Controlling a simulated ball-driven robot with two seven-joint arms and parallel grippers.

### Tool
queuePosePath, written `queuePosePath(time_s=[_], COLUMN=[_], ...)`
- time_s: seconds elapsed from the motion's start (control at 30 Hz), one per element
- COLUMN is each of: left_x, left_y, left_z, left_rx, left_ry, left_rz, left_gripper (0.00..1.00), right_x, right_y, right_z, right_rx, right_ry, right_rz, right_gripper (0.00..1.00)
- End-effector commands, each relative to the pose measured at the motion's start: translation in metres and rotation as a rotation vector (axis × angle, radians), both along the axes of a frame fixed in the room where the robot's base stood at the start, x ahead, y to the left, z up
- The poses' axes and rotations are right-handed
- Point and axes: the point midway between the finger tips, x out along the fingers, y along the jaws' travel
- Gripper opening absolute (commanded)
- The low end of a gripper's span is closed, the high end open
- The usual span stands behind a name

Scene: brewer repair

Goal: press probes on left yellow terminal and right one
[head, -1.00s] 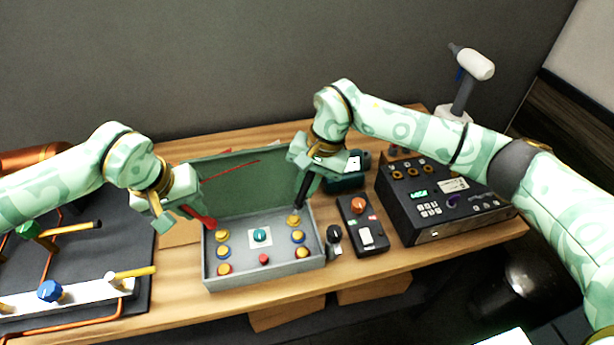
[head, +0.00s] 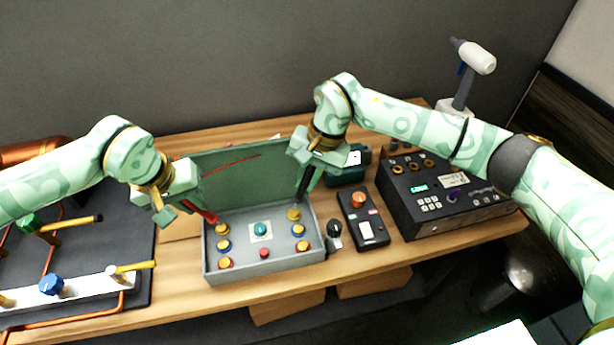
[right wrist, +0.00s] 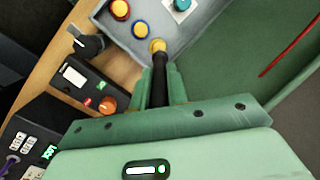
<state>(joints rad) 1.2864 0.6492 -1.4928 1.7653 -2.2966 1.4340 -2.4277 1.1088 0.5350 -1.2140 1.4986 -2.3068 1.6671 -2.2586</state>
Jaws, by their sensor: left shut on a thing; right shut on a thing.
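The open grey box (head: 262,271) stands on the bench with a column of yellow, blue and red terminals on each side. The left yellow terminal (head: 222,229) and right yellow terminal (head: 294,214) top the columns. My left gripper (head: 184,206) is shut on a red probe (head: 206,215), whose tip points down beside the left yellow terminal, close behind it. My right gripper (head: 311,172) is shut on a black probe (head: 304,187), which also shows in the right wrist view (right wrist: 159,75). Its tip overlaps the right yellow terminal there; I cannot tell contact from a small gap.
A black meter with an orange knob (head: 359,200) and a dark knob (head: 334,231) stand right of the box. A larger black instrument (head: 411,222) is further right. A pipe panel (head: 75,291) lies at left. The box's green lid (head: 240,177) stands up behind.

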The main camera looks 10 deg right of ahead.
Motion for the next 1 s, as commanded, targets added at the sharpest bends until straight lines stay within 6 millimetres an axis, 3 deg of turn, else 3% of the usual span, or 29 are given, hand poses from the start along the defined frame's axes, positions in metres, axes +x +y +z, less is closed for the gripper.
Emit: queuePosePath(time_s=[1.0], left_x=[0.0], left_y=[0.0], left_z=[-0.011], left_rx=[0.0], left_ry=[0.0], left_rz=[0.0], left_gripper=[0.0], right_x=[0.0], right_y=[0.0], right_z=[0.0], right_rx=[-0.001], right_ry=[-0.002], right_rz=[0.0], right_gripper=[0.0])
